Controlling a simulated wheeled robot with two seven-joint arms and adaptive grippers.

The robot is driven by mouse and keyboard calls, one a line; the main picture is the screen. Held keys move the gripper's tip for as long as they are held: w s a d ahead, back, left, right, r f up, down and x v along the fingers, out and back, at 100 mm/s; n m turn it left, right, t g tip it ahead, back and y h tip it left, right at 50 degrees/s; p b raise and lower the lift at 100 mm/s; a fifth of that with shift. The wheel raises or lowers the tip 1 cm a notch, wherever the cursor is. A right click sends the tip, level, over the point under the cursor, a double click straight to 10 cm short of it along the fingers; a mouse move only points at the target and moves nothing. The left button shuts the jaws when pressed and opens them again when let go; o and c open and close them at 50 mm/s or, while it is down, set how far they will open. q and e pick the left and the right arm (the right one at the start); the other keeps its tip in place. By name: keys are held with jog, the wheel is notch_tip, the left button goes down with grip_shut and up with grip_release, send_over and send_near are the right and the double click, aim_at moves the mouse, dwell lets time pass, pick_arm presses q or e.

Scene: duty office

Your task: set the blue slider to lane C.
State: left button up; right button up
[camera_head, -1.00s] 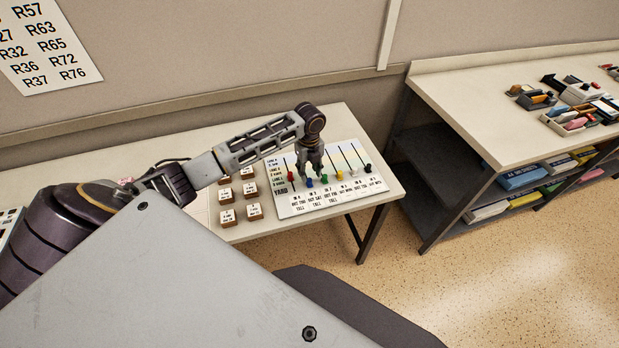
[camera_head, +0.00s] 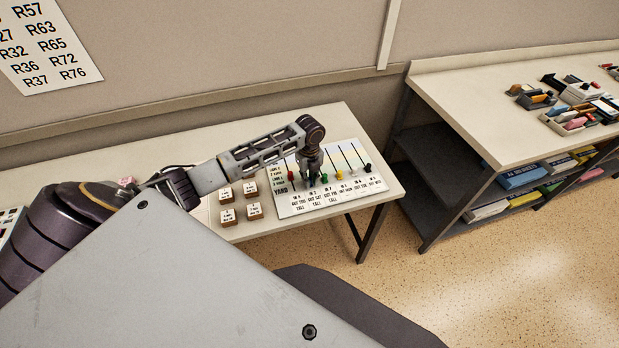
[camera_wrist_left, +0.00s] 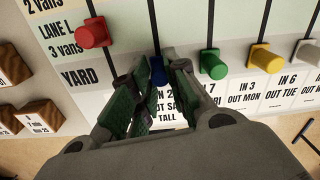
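The slider board (camera_head: 327,202) lies on the desk with several coloured knobs in vertical slots. The blue slider (camera_wrist_left: 157,74) is low in its slot, level with the YARD row and in line with the green slider (camera_wrist_left: 213,65). My left gripper (camera_head: 311,178) is down over it. In the left wrist view my left gripper (camera_wrist_left: 158,78) has a finger on each side of the blue knob, close against it, and appears shut on it. The fingers hide the knob's sides. The lane C label is not legible. My right gripper is not in view.
The red slider (camera_wrist_left: 93,33) stands left of the blue one, one row higher. The yellow slider (camera_wrist_left: 265,58) is right of green. Wooden labelled blocks (camera_head: 254,211) sit left of the board. A shelf table (camera_head: 485,110) with trays stands to the right.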

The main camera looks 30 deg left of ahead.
pick_arm(q)
grip_shut()
jog(key=shift+w+a, duration=0.15)
jog(key=shift+a, duration=0.05)
jog(key=shift+w+a+b, duration=0.6)
jog(key=shift+w+a, duration=0.95)
jog(key=shift+a, duration=0.25)
jog(key=shift+w+a+b, duration=0.6)
jog(key=shift+w+a, duration=0.95)
jog(key=shift+a, duration=0.25)
jog(key=o, duration=0.7)
grip_release()
